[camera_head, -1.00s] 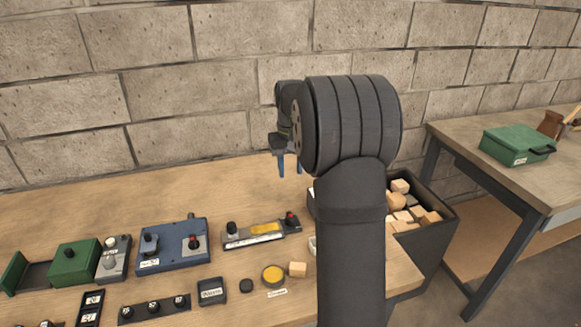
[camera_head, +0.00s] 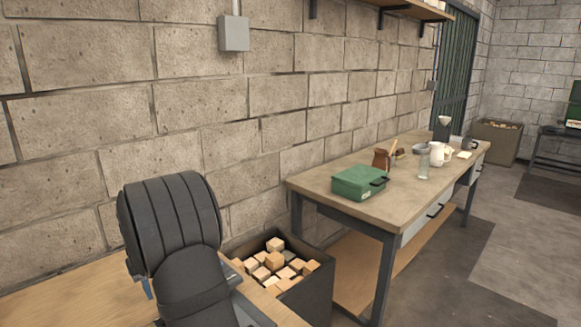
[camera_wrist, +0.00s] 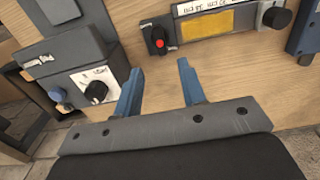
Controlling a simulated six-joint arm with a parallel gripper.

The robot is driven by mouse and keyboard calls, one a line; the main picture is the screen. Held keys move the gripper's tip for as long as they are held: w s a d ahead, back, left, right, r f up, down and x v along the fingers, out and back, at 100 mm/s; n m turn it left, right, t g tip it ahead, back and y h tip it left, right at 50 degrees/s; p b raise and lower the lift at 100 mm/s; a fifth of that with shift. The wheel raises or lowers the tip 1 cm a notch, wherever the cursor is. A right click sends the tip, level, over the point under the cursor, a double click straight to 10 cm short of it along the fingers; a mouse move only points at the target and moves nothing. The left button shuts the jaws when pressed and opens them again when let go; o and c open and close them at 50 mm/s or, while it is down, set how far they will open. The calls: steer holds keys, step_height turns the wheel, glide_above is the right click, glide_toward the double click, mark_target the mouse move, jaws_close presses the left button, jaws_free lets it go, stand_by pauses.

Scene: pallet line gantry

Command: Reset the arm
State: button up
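My gripper (camera_wrist: 158,85) shows in the wrist view with its two blue fingers apart and nothing between them. It is over the wooden bench (camera_wrist: 215,88). A panel with a yellow plate (camera_wrist: 205,22) and a red-tipped black switch (camera_wrist: 158,40) lies beyond the fingertips. A grey box with a black dial (camera_wrist: 95,91) and a blue button is left of the left finger. In the head view my dark arm covers most of the gripper; only a bit of blue finger shows at its lower left.
A dark bin (camera_head: 308,296) of wooden blocks stands beside the bench. A second table (camera_head: 325,183) farther right holds a green case (camera_head: 358,182), a brown pot (camera_head: 381,159), a glass jar and white mugs. Grey floor (camera_head: 480,270) is open on the right.

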step_height(320, 180, down, 10)
steer(key=shift+r, duration=0.25)
stand_by(0.3)
